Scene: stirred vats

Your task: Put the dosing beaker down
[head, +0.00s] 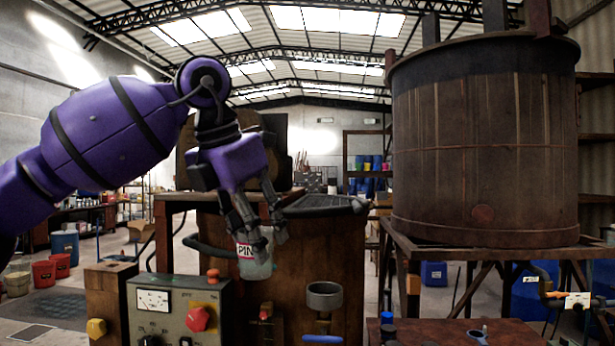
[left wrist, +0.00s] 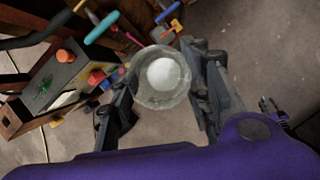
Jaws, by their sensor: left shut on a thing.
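In the left wrist view the beaker (left wrist: 146,94) is seen from above between the two fingers, with something white inside. Its far side is hidden. My right gripper is in neither view.
A grey control box (head: 172,312) with a meter and red knob stands below left of the beaker. A ring-shaped holder (head: 324,290) is on the vat front, right of it. A brown table (head: 450,332) with small items is lower right, below a large raised vat (head: 485,140).

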